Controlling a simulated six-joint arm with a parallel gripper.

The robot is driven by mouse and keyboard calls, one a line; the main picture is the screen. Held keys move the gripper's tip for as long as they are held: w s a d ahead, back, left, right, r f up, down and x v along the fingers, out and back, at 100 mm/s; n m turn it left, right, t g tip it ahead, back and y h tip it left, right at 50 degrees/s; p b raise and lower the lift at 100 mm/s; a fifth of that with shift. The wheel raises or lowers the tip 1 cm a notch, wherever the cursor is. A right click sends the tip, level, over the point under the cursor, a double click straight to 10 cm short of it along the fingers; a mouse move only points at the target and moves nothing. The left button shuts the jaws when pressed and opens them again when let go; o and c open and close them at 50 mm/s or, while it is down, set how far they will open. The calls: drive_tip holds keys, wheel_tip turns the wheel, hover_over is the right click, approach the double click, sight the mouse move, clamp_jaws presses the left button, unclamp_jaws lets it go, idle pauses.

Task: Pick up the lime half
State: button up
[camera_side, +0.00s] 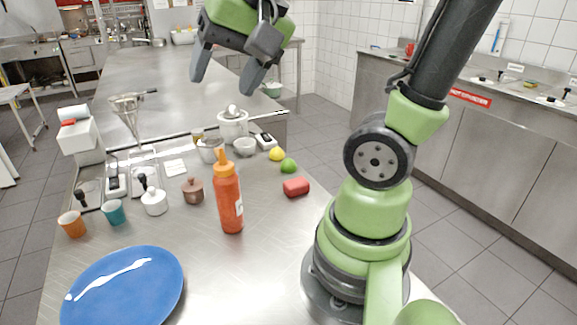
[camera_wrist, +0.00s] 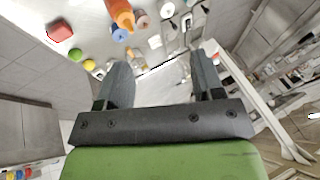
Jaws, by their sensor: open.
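My gripper (camera_side: 222,80) is high above the counter, up and to the left of the lime in the side view. Its two dark fingers are apart with nothing between them, as the wrist view (camera_wrist: 161,76) also shows.
A yellow lemon-like thing (camera_side: 276,154) lies right beside the lime, and a red block (camera_side: 296,187) lies nearer. An orange squeeze bottle (camera_side: 228,195) stands left of them. Small pots and bowls stand behind. A blue plate (camera_side: 122,290) lies front left.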

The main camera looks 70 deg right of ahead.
drive_tip(key=w+d+f+m+g+h, duration=0.1)
drive_tip(key=w+d+f+m, duration=0.15)
drive_tip(key=d+m, duration=0.2)
drive_tip(key=w+d+f+m+g, duration=0.1)
drive_tip(key=w+d+m, duration=0.25)
drive_tip(key=d, duration=0.25)
drive_tip(key=m+g, duration=0.4)
drive_tip(key=m, duration=1)
hover_over(289, 160)
drive_tip(key=shift+y, duration=0.3)
drive_tip(key=f, duration=2.2)
drive_tip(key=shift+w+d+f, duration=0.1)
drive_tip(key=shift+d+f, duration=0.15)
drive_tip(key=shift+f, duration=0.15)
drive_tip(key=shift+a+f, duration=0.15)
drive_tip(key=shift+f, duration=2.65)
drive_tip(key=c, duration=0.7)
